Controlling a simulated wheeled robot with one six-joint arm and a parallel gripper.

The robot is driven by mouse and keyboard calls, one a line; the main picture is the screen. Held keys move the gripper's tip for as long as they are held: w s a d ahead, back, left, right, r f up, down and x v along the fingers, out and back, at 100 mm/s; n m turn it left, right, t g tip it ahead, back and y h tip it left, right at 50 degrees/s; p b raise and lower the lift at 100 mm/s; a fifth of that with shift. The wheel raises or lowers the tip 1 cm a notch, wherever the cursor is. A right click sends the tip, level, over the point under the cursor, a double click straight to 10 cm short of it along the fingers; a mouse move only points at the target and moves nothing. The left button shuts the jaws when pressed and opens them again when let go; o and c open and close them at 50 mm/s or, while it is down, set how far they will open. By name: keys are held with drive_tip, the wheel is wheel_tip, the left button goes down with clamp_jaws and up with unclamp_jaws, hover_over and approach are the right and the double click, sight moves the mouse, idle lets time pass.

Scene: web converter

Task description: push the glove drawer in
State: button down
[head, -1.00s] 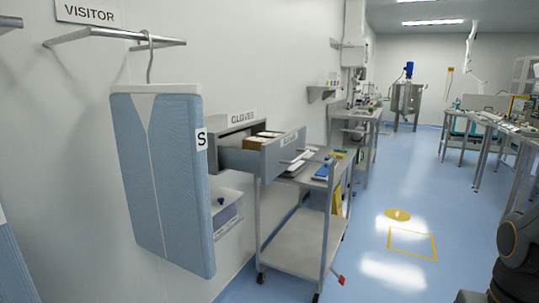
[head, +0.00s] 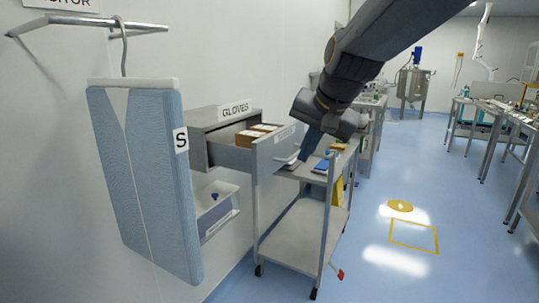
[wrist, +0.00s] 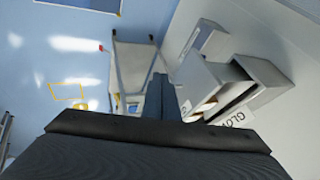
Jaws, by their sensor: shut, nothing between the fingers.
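The glove drawer (head: 274,152) is pulled out of its grey cabinet (head: 228,129), under the GLOVES sign (head: 236,109). Its front faces right, and cartons (head: 256,134) lie inside. In the wrist view the drawer (wrist: 210,82) sits right of my fingers, with the sign (wrist: 234,118) seen upside down. My gripper (head: 307,146) is shut and empty, pointing down just right of the drawer front. In the wrist view its dark fingers (wrist: 159,85) stand beside the drawer. I cannot tell whether they touch it. My arm hides part of the area behind.
A steel cart (head: 308,232) stands below and right of the drawer, with a blue item (head: 322,166) on top. A hanging blue garment (head: 147,180) marked S is at left. A bin (head: 215,207) is on the wall below the cabinet.

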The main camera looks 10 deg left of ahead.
wheel_tip(320, 180, up, 2)
drive_tip(key=a, duration=0.2)
drive_tip(key=p, duration=0.2)
approach(266, 167)
wheel_tip(266, 167, down, 4)
drive_tip(key=w, duration=0.1)
drive_tip(key=shift+w+a+y+p, duration=0.3)
drive_tip(key=shift+w+a+p, duration=0.1)
drive_tip(key=shift+w, duration=0.05)
drive_tip(key=shift+w, duration=0.1)
